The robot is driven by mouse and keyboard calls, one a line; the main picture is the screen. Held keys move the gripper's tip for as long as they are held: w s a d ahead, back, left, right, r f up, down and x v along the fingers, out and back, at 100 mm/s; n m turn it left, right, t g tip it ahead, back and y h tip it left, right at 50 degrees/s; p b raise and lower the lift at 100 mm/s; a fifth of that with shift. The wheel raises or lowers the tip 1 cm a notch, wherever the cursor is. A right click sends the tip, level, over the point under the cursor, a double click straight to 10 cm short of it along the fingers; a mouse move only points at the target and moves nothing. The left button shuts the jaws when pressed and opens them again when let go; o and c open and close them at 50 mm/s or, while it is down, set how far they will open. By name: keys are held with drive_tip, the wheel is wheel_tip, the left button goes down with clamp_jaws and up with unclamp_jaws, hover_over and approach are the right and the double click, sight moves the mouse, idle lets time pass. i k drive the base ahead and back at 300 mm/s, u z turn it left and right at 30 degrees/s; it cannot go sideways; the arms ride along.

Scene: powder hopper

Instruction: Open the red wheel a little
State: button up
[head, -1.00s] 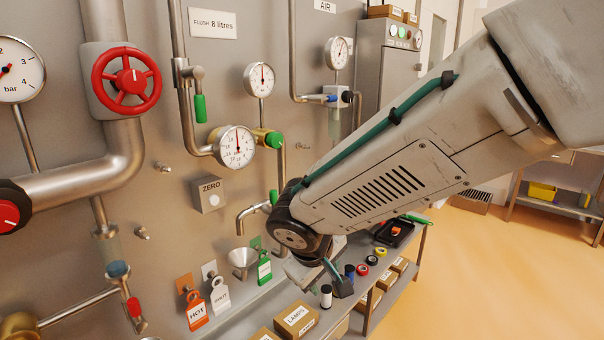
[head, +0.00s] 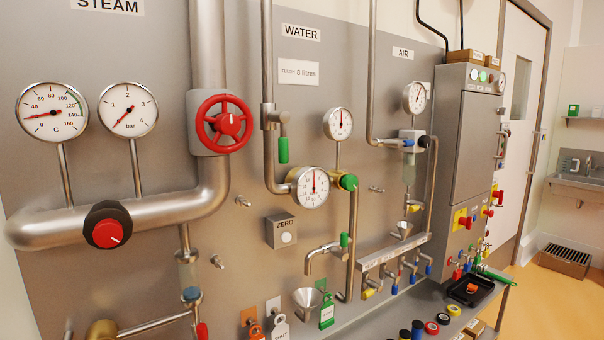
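The red wheel (head: 224,124) is a spoked handwheel on the thick vertical steel pipe under the STEAM sign, left of centre in the head view. It faces outward with a small pale mark on its hub. Nothing touches it. A bar gauge (head: 128,109) hangs to its left with a red needle, and a temperature gauge (head: 52,111) is further left. My gripper is not in the head view now.
A red-capped black knob (head: 107,226) sits on the steam pipe (head: 165,208) below. The water pipe with a green lever (head: 283,150) stands close to the wheel's right. A funnel (head: 307,301) and hanging tags are lower down. The space before the wheel looks clear.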

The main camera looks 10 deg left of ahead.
sight(225, 123)
drive_tip(key=u, duration=1.2)
